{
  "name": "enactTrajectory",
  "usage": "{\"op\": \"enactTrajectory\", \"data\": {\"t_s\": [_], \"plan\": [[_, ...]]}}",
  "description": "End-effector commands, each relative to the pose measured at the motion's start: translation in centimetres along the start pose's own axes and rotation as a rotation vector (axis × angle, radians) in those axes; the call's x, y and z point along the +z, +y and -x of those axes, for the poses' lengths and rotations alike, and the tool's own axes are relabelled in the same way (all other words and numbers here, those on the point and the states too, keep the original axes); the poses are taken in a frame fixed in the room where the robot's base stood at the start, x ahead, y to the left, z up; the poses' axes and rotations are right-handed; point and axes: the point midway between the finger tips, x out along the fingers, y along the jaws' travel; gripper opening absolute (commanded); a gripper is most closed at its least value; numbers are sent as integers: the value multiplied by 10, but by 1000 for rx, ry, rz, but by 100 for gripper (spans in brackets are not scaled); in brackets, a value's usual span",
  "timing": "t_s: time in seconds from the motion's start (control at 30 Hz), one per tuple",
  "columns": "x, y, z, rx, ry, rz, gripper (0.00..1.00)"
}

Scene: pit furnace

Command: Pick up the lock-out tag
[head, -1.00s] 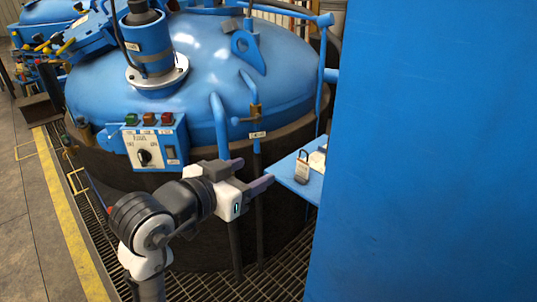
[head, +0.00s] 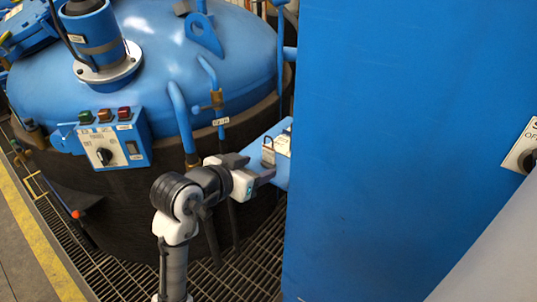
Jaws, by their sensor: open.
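A small blue shelf (head: 279,179) sticks out from the left edge of a tall blue cabinet. On it stands a small pale item with a dark loop on top (head: 268,155), like a padlock or tag. A whitish item (head: 283,145) sits just behind it to the right. I cannot tell for sure which is the lock-out tag. My gripper (head: 261,170) is open at the shelf's left edge, its fingers pointing right toward the looped item. A finger overlaps the item's lower part in the picture. I cannot tell whether they touch.
The tall blue cabinet (head: 390,150) fills the right and hides the shelf's right end. A domed blue furnace lid (head: 150,70) stands behind my arm, with a switch box (head: 103,143) on its side. Pipes (head: 182,120) rise behind my gripper. The floor is grating (head: 120,262).

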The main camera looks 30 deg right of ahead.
Motion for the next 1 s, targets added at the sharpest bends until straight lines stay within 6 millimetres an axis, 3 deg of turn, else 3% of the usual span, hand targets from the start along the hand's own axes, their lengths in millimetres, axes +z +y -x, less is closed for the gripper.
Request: {"op": "enactTrajectory", "data": {"t_s": [0.2, 0.5, 0.87, 1.0], "plan": [[0, -2, -30, 3, -1, 2, 58], [1, -2, -36, 0, 0, 1, 58], [1, -2, -36, 0, 0, 1, 12], [1, -2, -36, 0, 1, 1, 10]]}}
